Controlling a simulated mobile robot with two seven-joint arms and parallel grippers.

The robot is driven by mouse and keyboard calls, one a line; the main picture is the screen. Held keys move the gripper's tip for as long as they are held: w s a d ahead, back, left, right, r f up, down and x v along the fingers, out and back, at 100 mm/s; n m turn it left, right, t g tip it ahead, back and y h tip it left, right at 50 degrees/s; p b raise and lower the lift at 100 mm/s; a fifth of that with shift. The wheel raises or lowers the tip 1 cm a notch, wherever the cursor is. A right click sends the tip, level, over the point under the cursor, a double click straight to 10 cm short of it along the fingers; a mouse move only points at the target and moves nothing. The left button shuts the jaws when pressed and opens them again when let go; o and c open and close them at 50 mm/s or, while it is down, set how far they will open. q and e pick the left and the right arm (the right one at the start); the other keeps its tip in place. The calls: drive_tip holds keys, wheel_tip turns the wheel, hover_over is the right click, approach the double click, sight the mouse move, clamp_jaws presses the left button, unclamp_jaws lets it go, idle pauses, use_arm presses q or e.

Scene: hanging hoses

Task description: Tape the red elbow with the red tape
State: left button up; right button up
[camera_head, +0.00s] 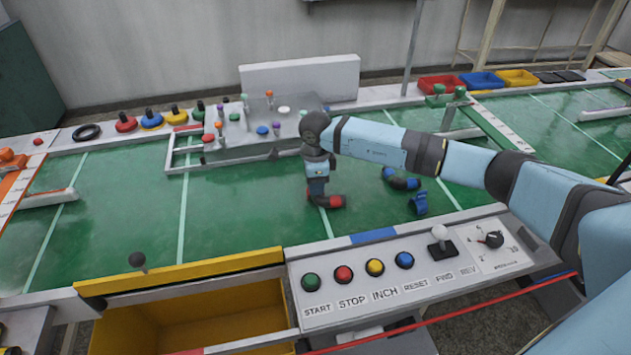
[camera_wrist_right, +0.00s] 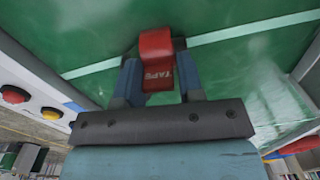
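My right gripper (camera_head: 318,190) points down at the green bench in the head view. In the head view a red shape (camera_head: 328,201) shows beneath the fingertips, close to the bench. I cannot tell whether part of it is the red elbow, which I cannot make out separately. My left gripper is not in view.
A blue curved piece (camera_head: 402,183) and a blue tape-like piece (camera_head: 418,204) lie right of the gripper. A control panel (camera_head: 372,285) with coloured buttons fronts the bench. A grey fixture (camera_head: 265,115) stands behind. The green surface (camera_head: 130,220) at left is mostly clear.

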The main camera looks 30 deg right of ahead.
drive_tip(key=shift+o, duration=0.6)
drive_tip(key=shift+s+f, duration=0.35)
drive_tip(key=shift+f, duration=0.4)
wheel_tip(320, 180, up, 15)
drive_tip(key=p, duration=0.1)
drive_tip(key=shift+w+r, duration=0.15)
drive_tip(key=shift+w, duration=0.15)
